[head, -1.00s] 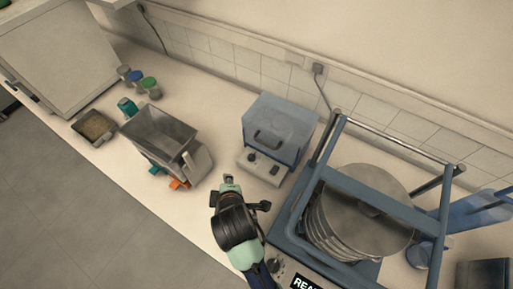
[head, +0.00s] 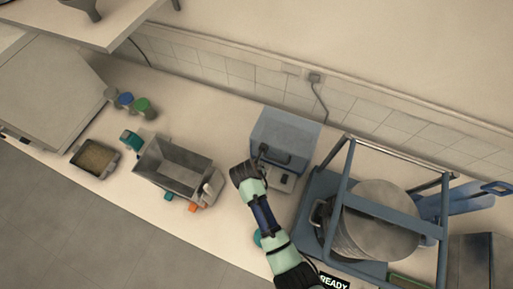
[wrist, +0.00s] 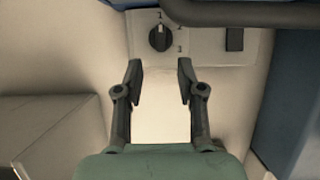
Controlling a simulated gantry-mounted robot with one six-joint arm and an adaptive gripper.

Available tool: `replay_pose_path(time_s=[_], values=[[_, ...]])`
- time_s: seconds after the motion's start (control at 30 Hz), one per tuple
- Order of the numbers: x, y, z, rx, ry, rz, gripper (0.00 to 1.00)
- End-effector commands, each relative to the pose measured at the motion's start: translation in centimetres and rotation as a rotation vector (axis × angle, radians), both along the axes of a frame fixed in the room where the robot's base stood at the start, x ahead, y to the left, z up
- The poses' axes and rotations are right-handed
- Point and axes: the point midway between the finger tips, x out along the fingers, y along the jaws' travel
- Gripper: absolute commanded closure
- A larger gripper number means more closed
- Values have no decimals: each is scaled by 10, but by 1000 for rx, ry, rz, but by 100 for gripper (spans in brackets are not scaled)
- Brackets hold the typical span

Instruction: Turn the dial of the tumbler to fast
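The dial (wrist: 161,38) is a round dark knob on a pale panel (wrist: 205,45) in the wrist view. The numbers 1, 2 and 3 are printed around it, and its light mark appears to point up toward 1. The panel belongs to the blue box-shaped machine (head: 287,135), which has a dark handle. I see no word naming this machine or a speed. My gripper (wrist: 160,68) is open and empty. Its two fingers are apart, and the dial lies just beyond the tips, roughly between them and untouched. In the head view my wrist hides part of the panel.
A dark switch (wrist: 234,39) is right of the dial, and a dark handle bar (wrist: 235,13) crosses above the panel. A drum (head: 372,220) in a blue frame (head: 340,195) stands close on the right. A grey hopper (head: 172,165) stands left, with clear counter between.

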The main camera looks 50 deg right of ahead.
Motion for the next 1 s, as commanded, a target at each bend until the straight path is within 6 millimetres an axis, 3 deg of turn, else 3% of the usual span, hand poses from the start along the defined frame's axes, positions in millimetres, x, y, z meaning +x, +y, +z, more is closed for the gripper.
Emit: replay_pose_path(time_s=[0.03, 0.2, 0.57, 0.6, 0.83, 1.0], values=[[1, -4, -14, 1, 3, -2, 61], [5, -14, -40, 1, 1, -1, 61], [7, -19, -49, 1, -2, 0, 61], [7, -19, -49, 0, -1, -1, 63], [7, -18, -49, 0, -1, -1, 100], [7, -18, -50, 1, -1, -1, 100]])
